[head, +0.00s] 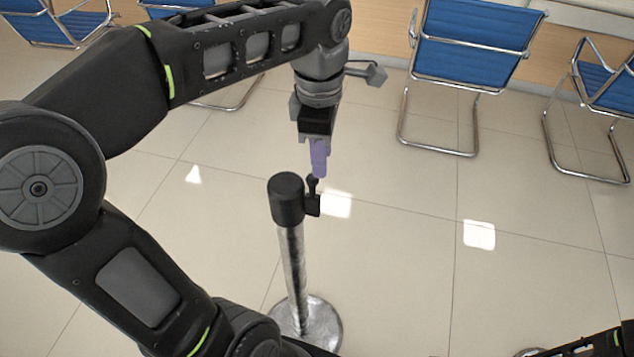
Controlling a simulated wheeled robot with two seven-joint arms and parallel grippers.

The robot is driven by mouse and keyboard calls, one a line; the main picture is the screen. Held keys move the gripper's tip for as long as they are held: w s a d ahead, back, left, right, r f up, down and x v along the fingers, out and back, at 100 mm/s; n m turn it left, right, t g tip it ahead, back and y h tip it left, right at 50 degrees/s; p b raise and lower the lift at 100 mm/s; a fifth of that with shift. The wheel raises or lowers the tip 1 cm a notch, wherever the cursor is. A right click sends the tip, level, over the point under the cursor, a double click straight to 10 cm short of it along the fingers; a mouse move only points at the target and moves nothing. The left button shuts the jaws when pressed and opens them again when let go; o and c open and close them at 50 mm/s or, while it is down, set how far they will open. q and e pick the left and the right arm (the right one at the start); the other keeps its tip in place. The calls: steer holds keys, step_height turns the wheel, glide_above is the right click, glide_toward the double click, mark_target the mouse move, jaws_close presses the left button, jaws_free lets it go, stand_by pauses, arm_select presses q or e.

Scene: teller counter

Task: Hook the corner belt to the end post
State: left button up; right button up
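The post (293,262) stands upright on the tiled floor, with a black head (286,200), a shiny metal pole and a round metal base. A small black clip-like piece (313,204) with a knobbed upper end sits at the right side of the head; I cannot tell whether it is fastened there. My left gripper (318,176) points down with purple fingers just above this piece, their tips at its upper end. Whether the fingers grip it is unclear. No belt strap can be made out. My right gripper is outside the view.
Blue chairs with chrome legs stand at the back, one (470,45) behind the post to the right and another (604,90) at the right edge. The floor right of the post is clear.

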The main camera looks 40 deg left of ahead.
mark_target(317, 183)
arm_select(q)
steer(key=shift+s+a+r+n, duration=0.1)
steer(key=shift+s+a+n, duration=0.05)
steer(key=shift+s+n, duration=0.45)
step_height(317, 183, down, 8)
steer(key=shift+r, duration=0.1)
stand_by(0.3)
steer(key=shift+w, duration=0.1)
jaws_close()
steer(key=shift+g, duration=0.3)
stand_by(0.9)
